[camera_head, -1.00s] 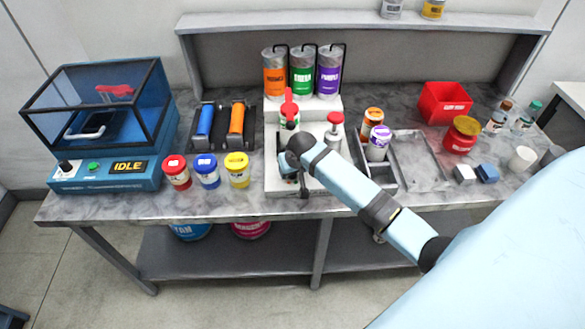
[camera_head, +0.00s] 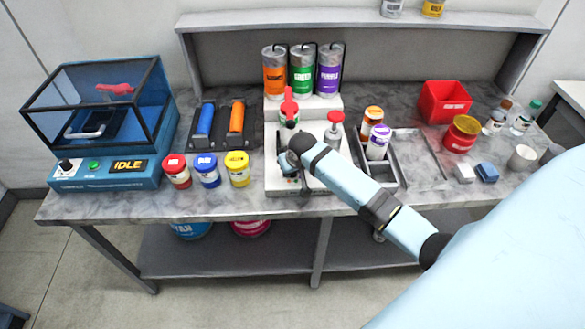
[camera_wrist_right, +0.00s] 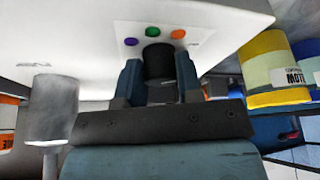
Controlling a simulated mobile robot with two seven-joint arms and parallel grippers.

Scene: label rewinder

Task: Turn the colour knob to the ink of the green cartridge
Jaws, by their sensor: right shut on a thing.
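The green cartridge (camera_head: 302,73) stands between the orange cartridge (camera_head: 275,75) and the purple cartridge (camera_head: 329,72) on the white dispenser (camera_head: 315,103). In the right wrist view the black colour knob (camera_wrist_right: 158,64) is on the dispenser's front plate. A purple dot (camera_wrist_right: 130,41), a green dot (camera_wrist_right: 153,31) and an orange dot (camera_wrist_right: 178,34) surround it. My right gripper (camera_wrist_right: 159,74) is shut on the knob, one finger on each side. I cannot tell where the knob points. My arm hides the knob in the head view. My left gripper is not in view.
Red, blue and yellow pots (camera_head: 208,171) stand left of the dispenser. A grey tray (camera_head: 385,183) with small jars is close on its right. A red-topped plunger (camera_head: 335,117) rises beside my arm. A blue machine (camera_head: 105,178) is at the far left.

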